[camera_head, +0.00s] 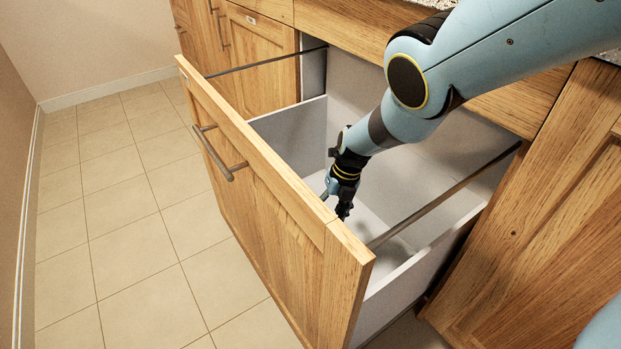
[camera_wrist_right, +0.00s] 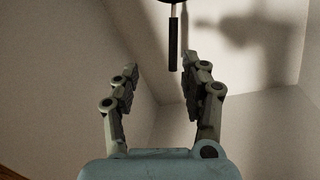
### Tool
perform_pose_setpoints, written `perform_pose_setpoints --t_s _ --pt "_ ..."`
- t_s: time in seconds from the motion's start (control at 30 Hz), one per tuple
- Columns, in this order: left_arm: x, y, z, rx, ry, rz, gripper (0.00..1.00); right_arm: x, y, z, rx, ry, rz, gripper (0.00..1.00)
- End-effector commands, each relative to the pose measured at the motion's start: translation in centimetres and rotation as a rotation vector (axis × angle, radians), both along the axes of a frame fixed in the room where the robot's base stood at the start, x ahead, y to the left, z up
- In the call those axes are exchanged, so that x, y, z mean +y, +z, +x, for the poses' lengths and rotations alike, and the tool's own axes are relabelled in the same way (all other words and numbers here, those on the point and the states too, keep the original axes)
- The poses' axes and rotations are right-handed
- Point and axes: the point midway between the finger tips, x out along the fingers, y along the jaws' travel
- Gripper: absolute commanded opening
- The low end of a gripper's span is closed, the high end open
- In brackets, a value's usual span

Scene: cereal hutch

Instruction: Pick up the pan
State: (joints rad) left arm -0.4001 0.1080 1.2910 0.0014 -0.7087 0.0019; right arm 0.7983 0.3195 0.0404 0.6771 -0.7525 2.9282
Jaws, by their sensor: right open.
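The pan (camera_wrist_right: 173,46) shows in the right wrist view as a black handle with a short metal neck. A sliver of its dark body is at the top edge; the rest is out of frame. In the head view I cannot make out the pan. My right gripper (camera_head: 339,202) reaches down into the open drawer. In the right wrist view, the right gripper (camera_wrist_right: 164,75) is open, with nothing between its fingers. The handle's end points toward the gap between the fingertips, beyond them and apart from them. My left gripper is not in view.
The deep drawer has a wooden front (camera_head: 275,205) with a metal handle (camera_head: 220,155) and pale inner walls (camera_head: 292,135). A dark side rail (camera_head: 445,200) runs along its right side. Wooden cabinets (camera_head: 560,210) flank it. The tiled floor (camera_head: 125,215) at left is clear.

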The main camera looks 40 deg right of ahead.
Motion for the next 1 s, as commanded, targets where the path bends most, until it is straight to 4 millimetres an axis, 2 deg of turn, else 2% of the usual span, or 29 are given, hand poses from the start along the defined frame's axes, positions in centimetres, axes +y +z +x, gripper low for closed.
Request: perform_pose_setpoints --t_s 0.03,0.1,0.2,0.33,0.47,0.8,1.0 --pt "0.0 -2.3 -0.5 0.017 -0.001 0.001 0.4 0.0 -3.8 -1.0 0.023 -0.001 0.0 0.46" --pt "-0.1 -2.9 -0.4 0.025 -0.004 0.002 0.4 0.0 -5.5 -1.5 0.034 -0.002 0.0 0.46" --pt "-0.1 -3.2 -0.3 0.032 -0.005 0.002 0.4 0.0 -6.8 -1.9 0.042 -0.003 0.0 0.46" --pt "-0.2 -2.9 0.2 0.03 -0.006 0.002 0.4 0.0 -7.3 -1.9 0.044 -0.002 0.0 0.46" --pt "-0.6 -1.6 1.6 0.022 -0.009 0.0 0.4 0.1 -8.0 -1.9 0.044 -0.001 0.0 0.46" --pt "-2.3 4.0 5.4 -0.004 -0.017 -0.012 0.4 0.7 -11.4 -1.7 0.047 -0.001 0.0 0.46" --pt "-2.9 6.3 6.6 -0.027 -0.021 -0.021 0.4 0.9 -12.4 -1.5 0.045 -0.001 0.0 0.46"
